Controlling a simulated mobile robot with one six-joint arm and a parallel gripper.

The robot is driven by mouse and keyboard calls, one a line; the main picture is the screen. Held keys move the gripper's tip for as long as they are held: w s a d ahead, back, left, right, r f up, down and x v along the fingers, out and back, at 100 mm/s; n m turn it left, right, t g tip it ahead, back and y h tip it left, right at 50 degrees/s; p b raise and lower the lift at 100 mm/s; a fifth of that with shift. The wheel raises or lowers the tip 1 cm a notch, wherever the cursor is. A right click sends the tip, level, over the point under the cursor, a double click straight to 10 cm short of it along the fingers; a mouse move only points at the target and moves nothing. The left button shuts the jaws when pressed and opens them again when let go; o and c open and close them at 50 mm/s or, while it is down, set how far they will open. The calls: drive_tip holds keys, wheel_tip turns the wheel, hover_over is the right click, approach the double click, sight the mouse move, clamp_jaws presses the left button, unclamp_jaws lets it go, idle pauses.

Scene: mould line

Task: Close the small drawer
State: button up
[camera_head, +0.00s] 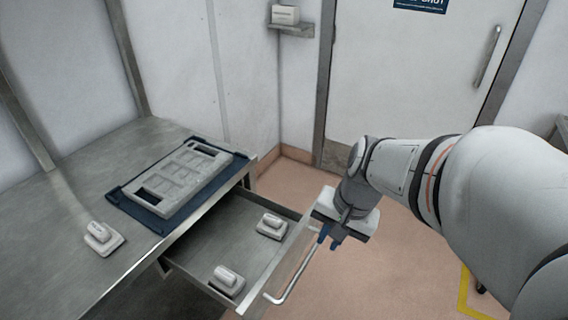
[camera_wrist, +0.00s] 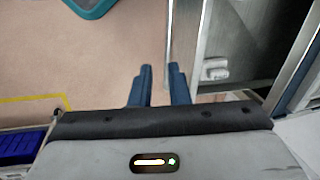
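The small drawer (camera_head: 215,240) is pulled out from under the steel table and shows its open inside. Its long bar handle (camera_head: 290,285) runs along the front. My gripper (camera_head: 329,240) is at the far end of the handle, with its two blue fingertips pointing down. In the wrist view, the gripper (camera_wrist: 161,70) has a gap between its fingers, with floor showing through it. The drawer (camera_wrist: 235,45) lies just right of the fingers there. Whether a fingertip touches the handle or drawer front, I cannot tell.
Two white blocks, a near one (camera_head: 227,280) and a far one (camera_head: 271,226), lie in the drawer. The table (camera_head: 60,220) carries a grey mould (camera_head: 185,172) on a dark blue mat (camera_head: 125,200) and another white block (camera_head: 103,238). Floor (camera_head: 375,270) is clear before the drawer.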

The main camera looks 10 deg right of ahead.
drive_tip(key=w+d+f+m+y, duration=0.1)
drive_tip(key=d+f+m, duration=0.1)
drive_tip(key=m, duration=0.2)
drive_tip(key=w+d+f+m+t+y+b, duration=0.1)
drive_tip(key=w+d+f+m, duration=0.1)
drive_tip(key=m, duration=0.1)
drive_tip(key=w+d+f+m+y+b, duration=0.1)
drive_tip(key=w+d+f+m, duration=0.1)
drive_tip(key=f+m, duration=0.1)
drive_tip(key=shift+f+m+y, duration=0.1)
drive_tip(key=shift+m+y, duration=0.3)
drive_tip(key=shift+m, duration=0.4)
clamp_jaws()
drive_tip(key=m+t+b, duration=0.3)
drive_tip(key=m+t, duration=0.1)
drive_tip(key=m, duration=0.4)
approach(312, 232)
drive_tip(key=shift+y, duration=0.4)
drive_tip(key=shift+d+x, duration=0.15)
drive_tip(key=shift+x, duration=1.3)
drive_tip(key=shift+d+x, duration=0.15)
drive_tip(key=shift+x, duration=1.35)
drive_tip(key=shift+w+f, duration=0.1)
drive_tip(key=shift+w, duration=0.05)
drive_tip(key=shift+w, duration=0.1)
